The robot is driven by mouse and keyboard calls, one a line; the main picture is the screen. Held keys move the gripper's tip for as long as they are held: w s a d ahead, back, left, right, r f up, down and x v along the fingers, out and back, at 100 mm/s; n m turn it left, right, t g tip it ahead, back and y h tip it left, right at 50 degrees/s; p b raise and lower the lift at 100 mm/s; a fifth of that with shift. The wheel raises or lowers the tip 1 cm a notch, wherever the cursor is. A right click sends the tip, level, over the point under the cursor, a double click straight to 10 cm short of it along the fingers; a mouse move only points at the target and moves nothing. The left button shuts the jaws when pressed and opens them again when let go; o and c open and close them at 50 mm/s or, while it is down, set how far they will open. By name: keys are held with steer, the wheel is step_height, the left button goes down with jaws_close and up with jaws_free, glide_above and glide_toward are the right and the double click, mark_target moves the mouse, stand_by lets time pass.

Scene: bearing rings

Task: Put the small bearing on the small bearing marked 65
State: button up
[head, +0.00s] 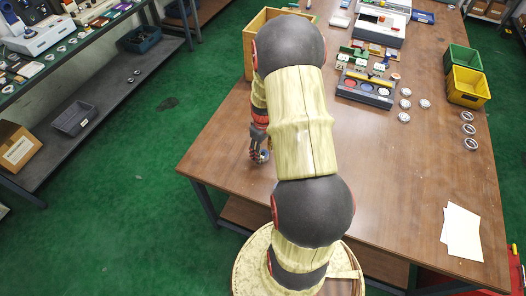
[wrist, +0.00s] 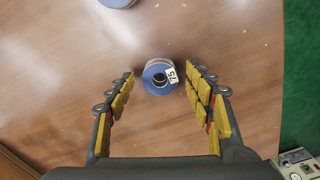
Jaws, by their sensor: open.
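In the wrist view, a small blue bearing (wrist: 160,76) with a dark centre hole lies on the brown table. A white label on its side seems to read 75, turned sideways. My gripper (wrist: 159,73) is open, its yellow-padded fingers on either side of this bearing and apart from it. A second blue round piece (wrist: 118,2) is cut off by the top edge. In the head view my gripper (head: 259,155) is low at the table's left edge, mostly behind my arm. I cannot make out a label reading 65.
The table (head: 400,170) holds several silver rings (head: 405,104) at centre right and more rings (head: 469,129) by the right edge. A yellow bin (head: 468,88), white papers (head: 461,232) and a grey tray (head: 365,90) stand around. The table's front middle is clear.

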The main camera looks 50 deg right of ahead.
mark_target(263, 154)
steer(key=shift+r, duration=0.1)
step_height(263, 154, up, 12)
steer(key=p, duration=0.3)
steer(key=w+a+r+t, duration=0.1)
steer(key=w+a+r, duration=0.2)
steer(key=a+r, duration=0.6)
steer(key=s+a+r+t, duration=0.2)
steer(key=s+a+r, duration=0.3)
steer(key=a+r, duration=0.3)
steer(key=s+a+r+t, duration=0.2)
steer(key=s+a+r, duration=0.4)
steer(key=a, duration=0.8)
step_height(263, 154, up, 3)
steer(key=shift+a+f+n+t, duration=0.1)
steer(key=shift+a+n+t, duration=0.2)
steer(key=shift+n, duration=0.1)
steer(key=shift+f+b, duration=0.9)
steer(key=shift+b, duration=0.15)
